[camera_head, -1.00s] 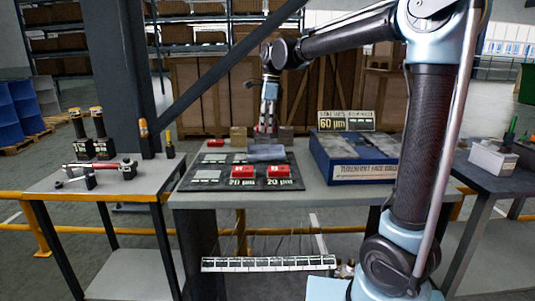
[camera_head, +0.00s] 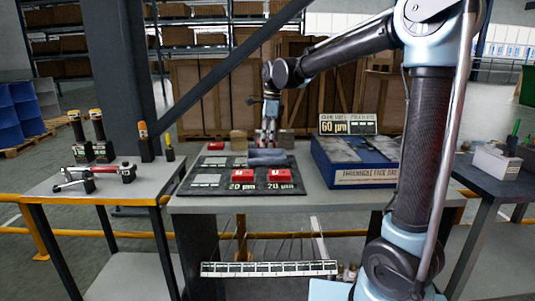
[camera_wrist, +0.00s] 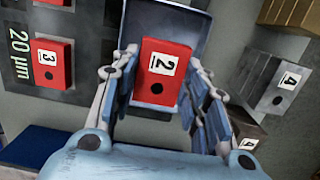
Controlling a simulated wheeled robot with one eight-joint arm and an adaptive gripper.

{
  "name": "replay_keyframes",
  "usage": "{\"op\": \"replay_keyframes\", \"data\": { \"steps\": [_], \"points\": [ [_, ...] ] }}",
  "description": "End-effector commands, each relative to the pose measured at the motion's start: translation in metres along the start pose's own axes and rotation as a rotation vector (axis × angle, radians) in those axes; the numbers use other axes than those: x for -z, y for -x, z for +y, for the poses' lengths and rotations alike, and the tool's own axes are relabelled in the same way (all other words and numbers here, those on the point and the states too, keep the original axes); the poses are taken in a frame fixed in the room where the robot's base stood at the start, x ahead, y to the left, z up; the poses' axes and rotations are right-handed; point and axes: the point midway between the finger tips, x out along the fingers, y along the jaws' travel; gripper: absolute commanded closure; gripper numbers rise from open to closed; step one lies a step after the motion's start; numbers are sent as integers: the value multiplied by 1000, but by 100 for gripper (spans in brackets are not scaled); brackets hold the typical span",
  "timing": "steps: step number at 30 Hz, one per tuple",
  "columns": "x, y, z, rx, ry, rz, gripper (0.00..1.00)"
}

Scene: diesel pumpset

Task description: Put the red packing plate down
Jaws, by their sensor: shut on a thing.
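My gripper (camera_wrist: 155,90) is shut on a red packing plate (camera_wrist: 165,60) marked 2, with a finger on each side. In the head view my gripper (camera_head: 268,138) is low over the back of the table, and the held plate cannot be made out. A blue-grey block (camera_head: 267,157) lies below and just in front of it. Behind the held plate the wrist view shows a blue-grey surface (camera_wrist: 190,18); contact cannot be told. A second red plate (camera_wrist: 52,62) marked 3 lies on the dark board (camera_head: 192,188) by a 20 µm label. Another red plate (camera_head: 243,175) lies left of it.
A blue case (camera_head: 365,180) stands right of the board. A grey block (camera_wrist: 278,85) marked 4 and a brown block (camera_head: 238,138) stand behind. A red piece (camera_head: 215,146) lies at back left. Tools stand on the left table (camera_head: 130,190).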

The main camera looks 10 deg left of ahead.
Motion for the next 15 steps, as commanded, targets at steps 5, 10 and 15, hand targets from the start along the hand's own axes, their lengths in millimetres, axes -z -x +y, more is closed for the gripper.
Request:
{"op": "replay_keyframes", "data": {
  "steps": [5,10,15],
  "points": [
    [1,-10,0,0,0,0,97],
    [3,-25,0,0,0,0,97],
    [6,-46,0,0,0,0,97]
  ]
}}
